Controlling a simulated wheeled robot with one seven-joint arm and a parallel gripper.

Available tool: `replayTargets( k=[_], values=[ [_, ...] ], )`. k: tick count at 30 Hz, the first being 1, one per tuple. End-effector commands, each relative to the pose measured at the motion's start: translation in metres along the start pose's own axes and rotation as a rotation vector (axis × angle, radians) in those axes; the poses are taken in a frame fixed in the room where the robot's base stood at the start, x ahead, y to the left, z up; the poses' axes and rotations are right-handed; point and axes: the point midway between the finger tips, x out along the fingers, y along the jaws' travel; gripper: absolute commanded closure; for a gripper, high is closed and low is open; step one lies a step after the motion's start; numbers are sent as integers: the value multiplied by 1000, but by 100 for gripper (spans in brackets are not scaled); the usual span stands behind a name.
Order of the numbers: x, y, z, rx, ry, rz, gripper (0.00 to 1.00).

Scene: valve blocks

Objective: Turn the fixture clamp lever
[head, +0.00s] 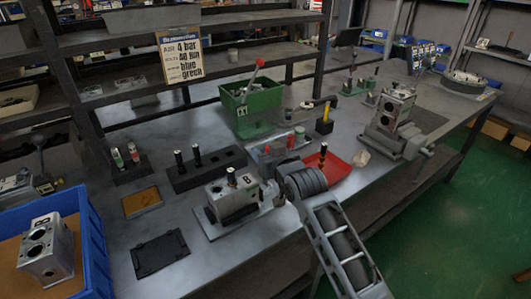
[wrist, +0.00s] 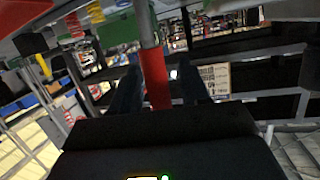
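In the wrist view, a grey rod comes down from the top and ends in a red grip (wrist: 157,82), the clamp lever. In the head view, my arm reaches in from the lower right beside the fixture (head: 212,229). A grey valve block marked B (head: 235,200) sits in this fixture, with a dark pin on top. My fingers and the held grip are hidden behind my own arm in the head view.
A red tray (head: 336,168) lies just beyond my arm. A green crate (head: 250,97) and a black pin rack (head: 207,172) stand farther back. A blue bin (head: 93,240) with a second block is at left. A vise (head: 393,139) stands at right.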

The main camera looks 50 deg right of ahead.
Motion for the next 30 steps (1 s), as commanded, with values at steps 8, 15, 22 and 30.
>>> replayTargets(
  k=[8,15,22,30],
  values=[
    [-5,0,0,0,1,0,55],
    [-40,0,2,-1,0,-1,55],
    [-70,0,1,0,0,-1,55],
    [-78,0,0,0,0,0,55]
  ],
)
